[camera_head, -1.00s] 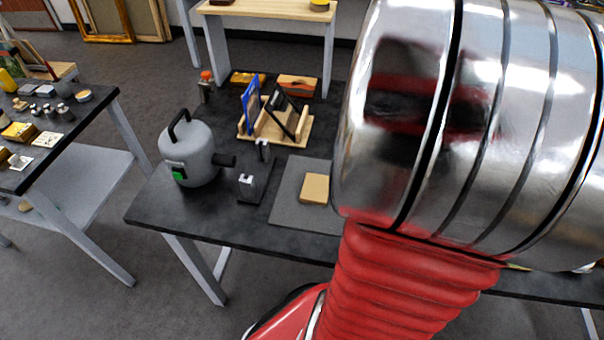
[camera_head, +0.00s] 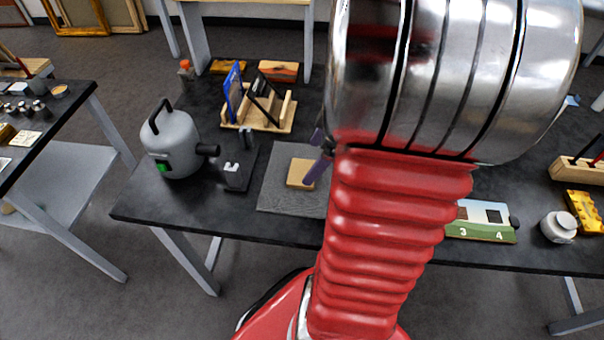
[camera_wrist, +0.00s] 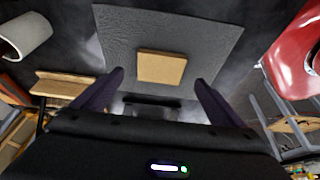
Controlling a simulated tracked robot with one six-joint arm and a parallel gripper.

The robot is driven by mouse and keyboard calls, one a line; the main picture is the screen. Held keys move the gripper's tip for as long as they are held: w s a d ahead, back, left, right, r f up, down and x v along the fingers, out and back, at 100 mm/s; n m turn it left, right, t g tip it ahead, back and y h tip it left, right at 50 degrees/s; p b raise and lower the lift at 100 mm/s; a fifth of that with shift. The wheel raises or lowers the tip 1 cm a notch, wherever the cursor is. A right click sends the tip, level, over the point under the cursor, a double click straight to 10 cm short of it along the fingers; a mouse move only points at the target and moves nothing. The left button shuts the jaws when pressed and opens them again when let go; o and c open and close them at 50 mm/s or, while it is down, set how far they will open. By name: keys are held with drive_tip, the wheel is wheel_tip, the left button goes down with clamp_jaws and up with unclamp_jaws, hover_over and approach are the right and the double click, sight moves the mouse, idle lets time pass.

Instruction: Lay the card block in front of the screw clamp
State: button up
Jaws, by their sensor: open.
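The card block is a flat tan block (camera_head: 300,173) lying on a grey mat (camera_head: 275,196) on the dark table. It also shows in the wrist view (camera_wrist: 161,67), beyond my fingertips and roughly centred between them. My gripper (camera_head: 319,153) has purple fingers, spread open and empty, by the block's right side in the head view; it shows in the wrist view too (camera_wrist: 159,77). My arm hides part of the mat. A dark base with two small grey uprights (camera_head: 236,177) stands left of the mat; it looks like the screw clamp, though I cannot be sure.
A grey canister with handle and nozzle (camera_head: 172,145) stands at left. A wooden rack (camera_head: 284,118) holding a blue and a black panel stands behind. At right are a numbered board (camera_head: 480,232), a white jar (camera_head: 558,227) and a yellow item (camera_head: 584,212). The table's front edge is clear at left.

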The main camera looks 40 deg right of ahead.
sight(303, 172)
drive_tip(key=shift+x, duration=2.6)
drive_tip(key=shift+s, duration=0.15)
drive_tip(key=c, duration=1.2)
drive_tip(key=shift+c, duration=0.2)
drive_tip(key=shift+r, duration=0.1)
wheel_tip(303, 172, up, 10)
